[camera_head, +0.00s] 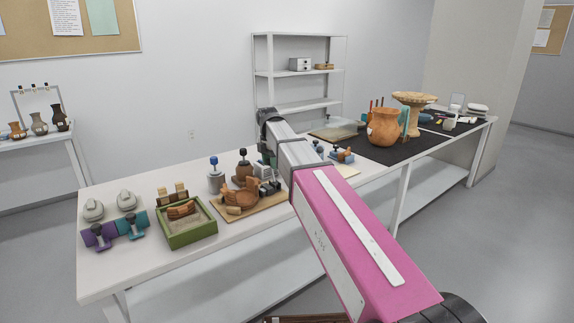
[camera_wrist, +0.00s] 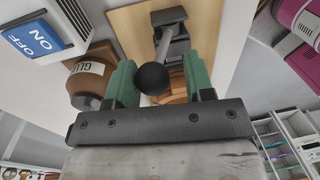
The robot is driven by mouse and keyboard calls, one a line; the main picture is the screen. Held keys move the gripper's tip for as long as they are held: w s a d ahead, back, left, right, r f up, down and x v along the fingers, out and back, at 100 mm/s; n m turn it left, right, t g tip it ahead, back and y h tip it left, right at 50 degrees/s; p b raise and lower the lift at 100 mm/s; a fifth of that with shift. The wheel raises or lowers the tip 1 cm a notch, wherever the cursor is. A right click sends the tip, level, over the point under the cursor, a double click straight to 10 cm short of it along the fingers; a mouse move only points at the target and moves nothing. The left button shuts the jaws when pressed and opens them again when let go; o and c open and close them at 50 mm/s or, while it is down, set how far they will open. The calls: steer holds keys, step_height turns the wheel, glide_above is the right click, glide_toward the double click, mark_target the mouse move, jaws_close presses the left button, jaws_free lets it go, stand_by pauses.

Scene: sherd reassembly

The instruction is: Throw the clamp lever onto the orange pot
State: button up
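The clamp lever shows in the wrist view as a grey rod with a black ball knob (camera_wrist: 153,78). It rises from a dark metal clamp (camera_wrist: 172,30) on a wooden board (camera_wrist: 125,26). My gripper (camera_wrist: 160,80) has green fingers, spread apart on either side of the knob, with a gap visible on the right. An orange pot, partly built of sherds (camera_head: 240,196), sits on the wooden board in the head view, beside the dark clamp (camera_head: 268,187). Part of its orange surface (camera_wrist: 178,98) shows behind the knob.
A green sand tray (camera_head: 190,237) lies left of the board. A larger terracotta pot (camera_head: 384,128) stands on the black mat at right.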

steer(key=shift+s+d+r+t+y, duration=0.15)
steer(key=shift+s+d+t, duration=0.15)
steer(key=shift+s, duration=0.25)
steer(key=shift+s+d+t+y, duration=0.2)
steer(key=shift+s+d, duration=0.15)
steer(key=shift+s, duration=0.15)
steer(key=shift+s+d+f+t+y, duration=0.3)
steer(key=shift+s+d+f+t, duration=0.25)
steer(key=shift+s, duration=0.35)
steer(key=shift+s+d+f+t+y, duration=0.4)
steer(key=shift+s+d, duration=0.25)
steer(key=shift+s, duration=0.25)
steer(key=shift+s+d+f+t+y, duration=0.3)
steer(key=shift+s+d+t, duration=0.3)
steer(key=shift+s, duration=0.3)
steer(key=shift+w+r, duration=0.1)
steer(key=shift+r, duration=0.15)
steer(key=shift+v, duration=2.45)
steer(key=shift+r, duration=0.1)
